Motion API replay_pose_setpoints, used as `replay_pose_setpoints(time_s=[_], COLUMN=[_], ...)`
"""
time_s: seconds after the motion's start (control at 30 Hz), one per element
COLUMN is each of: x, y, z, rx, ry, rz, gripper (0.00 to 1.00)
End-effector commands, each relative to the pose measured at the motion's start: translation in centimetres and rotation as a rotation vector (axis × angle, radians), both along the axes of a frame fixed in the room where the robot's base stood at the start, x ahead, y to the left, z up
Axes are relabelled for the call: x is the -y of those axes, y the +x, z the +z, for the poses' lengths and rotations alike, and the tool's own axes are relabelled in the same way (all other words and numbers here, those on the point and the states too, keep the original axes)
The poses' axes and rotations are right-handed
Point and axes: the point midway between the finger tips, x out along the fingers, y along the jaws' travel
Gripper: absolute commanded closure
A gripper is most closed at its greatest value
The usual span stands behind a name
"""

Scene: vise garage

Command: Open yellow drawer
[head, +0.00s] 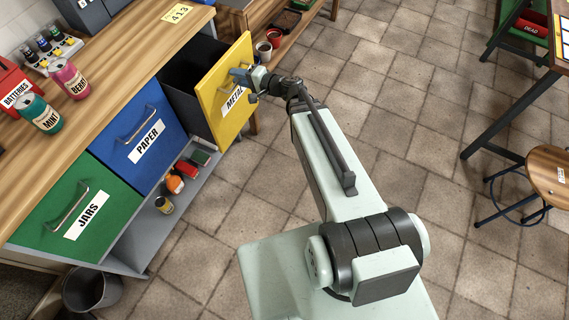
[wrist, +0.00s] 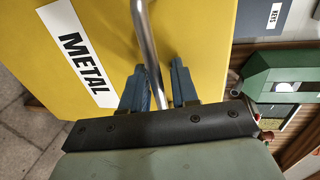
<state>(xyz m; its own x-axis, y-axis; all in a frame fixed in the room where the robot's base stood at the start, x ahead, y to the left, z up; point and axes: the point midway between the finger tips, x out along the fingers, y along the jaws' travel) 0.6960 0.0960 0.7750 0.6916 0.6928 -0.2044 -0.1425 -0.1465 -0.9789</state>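The yellow drawer (head: 226,90) labelled METAL stands pulled out from the workbench, and its dark inside shows behind the front. Its yellow front also fills much of the wrist view (wrist: 110,25). My gripper (head: 243,77) is at the drawer's front. In the wrist view, the silver handle (wrist: 147,40) runs between the two blue fingers of my gripper (wrist: 160,75). The left finger is close against the bar, and a narrow gap seems to show at the right finger. I cannot tell whether the fingers press on it. Part of the handle is hidden by my gripper.
The blue PAPER drawer (head: 165,125) and green JARS drawer (head: 110,190) are shut. Bottles and cans lie on the shelf (head: 145,240) below. A stool (head: 548,170) and a table leg (head: 490,115) stand at the right. The tiled floor (head: 400,90) between is clear.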

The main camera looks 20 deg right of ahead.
Motion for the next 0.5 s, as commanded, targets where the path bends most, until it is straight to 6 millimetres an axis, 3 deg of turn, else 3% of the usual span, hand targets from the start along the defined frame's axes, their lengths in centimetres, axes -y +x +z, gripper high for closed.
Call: replay_pose_setpoints(time_s=[0.5], x=[-6.0], y=[6.3], z=[-0.1], rx=[0.000], ry=[0.001], rz=[0.000], gripper=[0.70])
